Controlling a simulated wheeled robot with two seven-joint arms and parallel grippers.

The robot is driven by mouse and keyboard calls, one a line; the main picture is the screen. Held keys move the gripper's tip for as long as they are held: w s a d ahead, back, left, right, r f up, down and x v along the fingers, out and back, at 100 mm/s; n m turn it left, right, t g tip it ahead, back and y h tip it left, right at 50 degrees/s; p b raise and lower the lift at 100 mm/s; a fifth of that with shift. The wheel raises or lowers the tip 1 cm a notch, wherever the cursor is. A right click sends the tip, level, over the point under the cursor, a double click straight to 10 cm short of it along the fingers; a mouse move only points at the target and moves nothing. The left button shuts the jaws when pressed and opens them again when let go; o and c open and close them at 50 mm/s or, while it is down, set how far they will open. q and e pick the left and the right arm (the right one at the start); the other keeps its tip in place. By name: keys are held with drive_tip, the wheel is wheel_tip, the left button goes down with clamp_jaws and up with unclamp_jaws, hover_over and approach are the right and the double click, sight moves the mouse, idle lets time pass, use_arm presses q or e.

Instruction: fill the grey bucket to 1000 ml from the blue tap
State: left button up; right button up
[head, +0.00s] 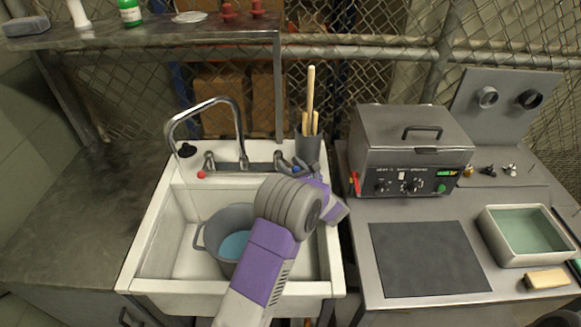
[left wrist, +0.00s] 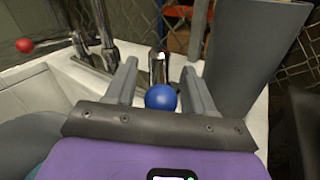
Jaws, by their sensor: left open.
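The grey bucket (head: 218,222) stands upright in the white sink, with blue water in it; I cannot read its level. The blue tap (head: 295,169) is at the right of the faucet, and its blue knob (left wrist: 160,97) shows in the left wrist view between my fingers. My left gripper (head: 291,163) is at this tap; in the left wrist view it is open (left wrist: 160,85), with one finger on each side of the knob. The red tap (head: 202,174) is at the left of the faucet. The spout (head: 206,103) arches over the sink. My right gripper is not in view.
The white sink (head: 150,257) surrounds the bucket. A grey holder (head: 308,147) with wooden sticks stands close by the blue tap. A metal machine (head: 410,150), a dark mat (head: 428,258) and a tray (head: 484,222) are on the right bench. The left counter (head: 85,215) is clear.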

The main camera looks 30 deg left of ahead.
use_arm(q)
clamp_jaws()
